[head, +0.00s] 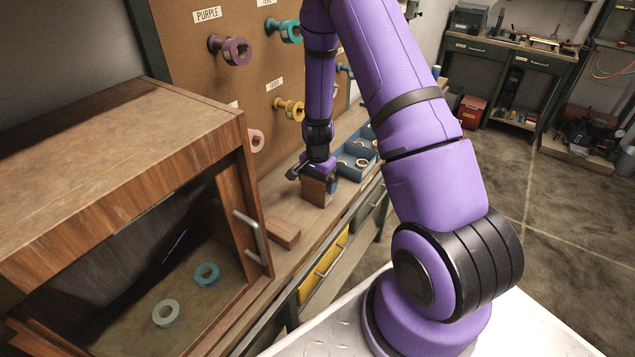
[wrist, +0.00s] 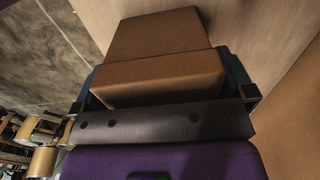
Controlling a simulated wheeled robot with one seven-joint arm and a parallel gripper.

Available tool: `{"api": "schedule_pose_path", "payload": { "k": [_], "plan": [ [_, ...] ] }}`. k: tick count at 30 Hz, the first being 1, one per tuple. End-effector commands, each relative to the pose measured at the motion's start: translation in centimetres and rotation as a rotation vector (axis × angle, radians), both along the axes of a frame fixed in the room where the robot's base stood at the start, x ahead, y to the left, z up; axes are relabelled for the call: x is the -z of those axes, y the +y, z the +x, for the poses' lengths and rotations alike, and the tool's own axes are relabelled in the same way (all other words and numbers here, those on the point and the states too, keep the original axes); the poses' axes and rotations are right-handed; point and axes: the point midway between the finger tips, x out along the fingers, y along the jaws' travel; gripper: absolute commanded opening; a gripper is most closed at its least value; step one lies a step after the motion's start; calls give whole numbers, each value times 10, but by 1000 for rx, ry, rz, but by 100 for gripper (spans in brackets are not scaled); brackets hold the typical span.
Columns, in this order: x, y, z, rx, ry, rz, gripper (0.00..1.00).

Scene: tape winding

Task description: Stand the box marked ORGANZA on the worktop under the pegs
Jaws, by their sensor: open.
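A brown box (head: 317,192) stands on the worktop (head: 283,262) below the pegboard. No marking can be read on it, so I cannot tell if it is the one marked ORGANZA. My gripper (head: 316,174) is pointed down at the box's top, with its jaws open. In the wrist view the box (wrist: 160,78) lies between the two dark fingers of my gripper (wrist: 168,92). I cannot tell whether either finger touches it. The pegs carry tape rolls, among them a purple one (head: 236,51) and a yellow one (head: 293,109).
A flat wooden block (head: 283,232) lies on the worktop nearer the cabinet. A blue divided tray (head: 345,171) with rolls sits right of the box. A wooden cabinet (head: 120,165) at left holds a teal roll (head: 206,274) and a pale green roll (head: 166,313). Drawers (head: 322,268) run below the worktop.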

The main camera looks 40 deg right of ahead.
Motion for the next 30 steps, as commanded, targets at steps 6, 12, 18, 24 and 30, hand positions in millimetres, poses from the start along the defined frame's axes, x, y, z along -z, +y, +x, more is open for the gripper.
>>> {"api": "schedule_pose_path", "payload": {
  "k": [6,12,18,24,30],
  "plan": [
    [-33,0,1,-1,-4,-1,100],
    [-72,0,1,-1,-5,-1,100],
    [-102,0,1,0,-4,-1,100],
    [-117,1,1,-2,-3,0,100],
    [-154,12,-2,-73,-38,10,100]
  ]
}}
